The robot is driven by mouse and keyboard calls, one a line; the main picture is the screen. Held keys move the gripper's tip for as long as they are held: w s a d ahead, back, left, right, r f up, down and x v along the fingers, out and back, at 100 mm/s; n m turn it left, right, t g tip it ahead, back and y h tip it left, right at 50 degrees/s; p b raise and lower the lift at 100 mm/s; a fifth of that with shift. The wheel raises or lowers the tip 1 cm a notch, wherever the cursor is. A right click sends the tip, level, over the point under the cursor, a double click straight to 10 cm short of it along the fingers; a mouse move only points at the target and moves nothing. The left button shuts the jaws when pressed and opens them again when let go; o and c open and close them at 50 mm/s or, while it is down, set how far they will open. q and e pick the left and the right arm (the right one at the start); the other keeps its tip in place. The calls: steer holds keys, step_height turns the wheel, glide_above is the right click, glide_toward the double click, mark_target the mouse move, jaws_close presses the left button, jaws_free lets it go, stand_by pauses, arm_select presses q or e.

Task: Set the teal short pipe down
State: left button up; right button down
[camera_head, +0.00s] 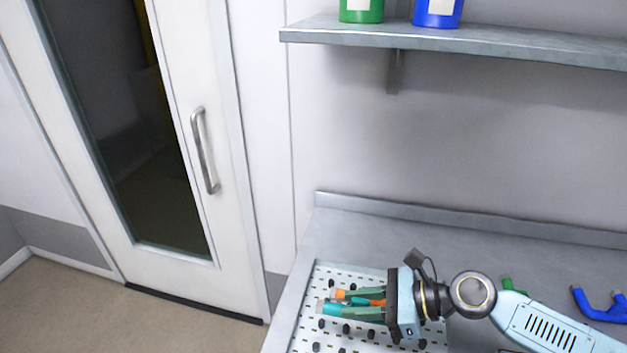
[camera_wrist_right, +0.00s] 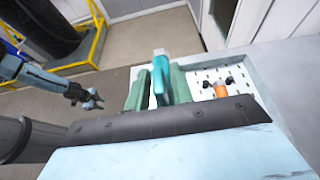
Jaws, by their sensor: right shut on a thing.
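My right gripper (camera_head: 348,303) reaches in from the right over the white perforated board. It is shut on the teal short pipe (camera_head: 331,308), whose end sticks out past the green fingers. In the right wrist view the teal short pipe (camera_wrist_right: 161,78) stands out between the two fingers of the right gripper (camera_wrist_right: 162,88). I cannot tell whether the pipe touches the board. My left gripper (camera_wrist_right: 91,98) shows small at the left of the right wrist view, away from the board; its jaws are too small to judge.
The perforated board (camera_head: 322,274) with dark pegs lies on the grey bench (camera_head: 350,230). An orange piece (camera_wrist_right: 221,90) is on the board close beside my right gripper. Blue pipe (camera_head: 600,309) and green pipe (camera_head: 506,283) lie to the right. A shelf (camera_head: 480,42) hangs above.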

steer(key=shift+w+a+r+b, duration=0.15)
steer(key=shift+a+r+b, duration=0.2)
steer(key=shift+r+b, duration=0.25)
steer(key=shift+w+a+r+b, duration=0.1)
steer(key=shift+a+r+b, duration=0.3)
steer(key=shift+b, duration=0.2)
steer(key=shift+w+d+r+b, duration=0.3)
steer(key=shift+d+r+b, duration=0.4)
steer(key=shift+b, duration=0.4)
steer(key=d+f+m+t+h+b, duration=0.1)
steer(key=d+m+t+h+b, duration=0.3)
steer(key=d+m+t+h, duration=0.2)
steer(key=shift+w+d+f+m+t+b, duration=0.35)
steer(key=shift+d+m+t, duration=0.85)
steer(key=shift+d+m, duration=0.8)
steer(key=shift+s+d+n+h, duration=0.15)
steer(key=shift+d+n+h, duration=0.15)
